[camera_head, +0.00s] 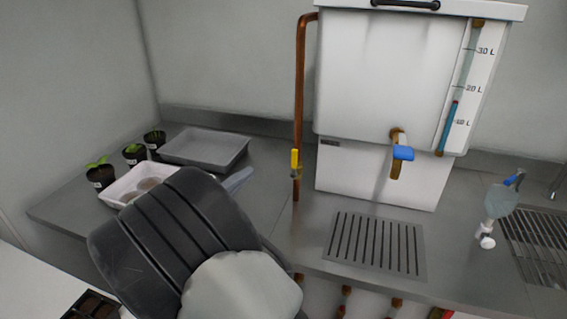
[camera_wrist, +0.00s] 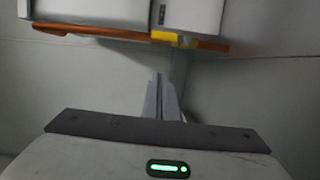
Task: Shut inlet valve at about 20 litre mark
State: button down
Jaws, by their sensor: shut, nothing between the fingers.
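The white water tank (camera_head: 385,75) stands on the steel bench. Its sight gauge (camera_head: 450,125) shows a blue column with a red top between the 10 L and 20 L marks, nearer 20. The inlet valve's yellow lever (camera_head: 294,160) sits on the copper pipe left of the tank and points up along it. In the wrist view the lever (camera_wrist: 165,36) shows near the top, beyond my gripper. My gripper (camera_wrist: 158,78) is shut and empty, apart from the lever. In the head view my dark arm hides most of it.
A blue-handled tap (camera_head: 402,153) projects from the tank front above a slotted drain (camera_head: 375,243). A grey tray (camera_head: 204,147), a white tray (camera_head: 118,193) and small potted plants (camera_head: 133,154) stand at left.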

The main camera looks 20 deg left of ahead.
aim_at(294, 164)
jog(key=w+d, duration=0.5)
jog(key=w, duration=0.5)
jog(key=shift+d+p, duration=0.3)
jog(key=shift+p, duration=0.1)
jog(key=shift+f+b, duration=0.2)
jog(key=shift+b, duration=0.15)
